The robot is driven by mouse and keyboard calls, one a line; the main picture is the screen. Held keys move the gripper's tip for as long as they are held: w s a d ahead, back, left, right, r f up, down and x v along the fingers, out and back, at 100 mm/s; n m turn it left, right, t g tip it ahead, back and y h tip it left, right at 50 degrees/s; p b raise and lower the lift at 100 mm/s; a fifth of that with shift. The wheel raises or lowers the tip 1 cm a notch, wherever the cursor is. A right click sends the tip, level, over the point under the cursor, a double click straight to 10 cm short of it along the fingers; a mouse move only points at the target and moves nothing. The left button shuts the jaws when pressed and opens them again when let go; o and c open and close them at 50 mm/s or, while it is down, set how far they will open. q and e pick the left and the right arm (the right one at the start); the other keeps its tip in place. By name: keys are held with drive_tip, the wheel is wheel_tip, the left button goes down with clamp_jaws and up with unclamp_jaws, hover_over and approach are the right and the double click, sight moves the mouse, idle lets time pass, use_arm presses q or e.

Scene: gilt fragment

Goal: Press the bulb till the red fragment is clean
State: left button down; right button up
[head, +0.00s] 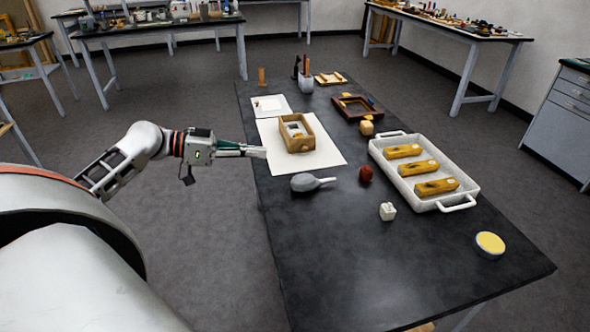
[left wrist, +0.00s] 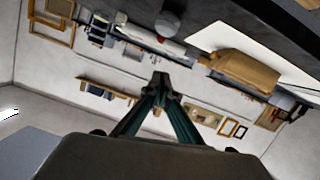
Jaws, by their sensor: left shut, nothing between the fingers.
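The grey blower bulb (head: 303,183) lies on the black table, with its light nozzle pointing right. A small, rounded red piece (head: 365,174) sits on the bare table to the right of the nozzle tip, apart from it. At this size I cannot tell whether there is dust on it. My left gripper (head: 262,152) is at the table's left edge, over the white sheet's near-left side, behind and left of the bulb. It is shut and empty; its fingertips also meet in the left wrist view (left wrist: 160,80). My right gripper is not in view.
A wooden box (head: 297,146) stands on the white sheet (head: 330,158); a wooden box also shows in the left wrist view (left wrist: 240,72). A white tray (head: 408,190) holds three gilt pieces. A white block (head: 387,211) and a yellow-topped tin (head: 490,244) stand nearer. The table's front left is clear.

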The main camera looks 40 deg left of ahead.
use_arm(q)
hover_over(297, 176)
drive_tip(key=a, duration=0.1)
wheel_tip(297, 176, down, 2)
drive_tip(key=shift+f+p, duration=0.1)
drive_tip(key=shift+p, duration=0.35)
drive_tip(key=f, duration=0.3)
drive_tip(key=shift+s+d+f, duration=0.1)
drive_tip(key=shift+s+f, duration=0.1)
drive_tip(key=shift+f, duration=0.05)
drive_tip(key=shift+d+f, duration=0.1)
drive_tip(key=shift+f, duration=0.3)
drive_tip(key=shift+f, duration=0.1)
wheel_tip(297, 176, down, 2)
drive_tip(key=shift+s+f+b, duration=0.1)
drive_tip(key=shift+b, duration=1.1)
drive_tip(key=shift+r, duration=0.2)
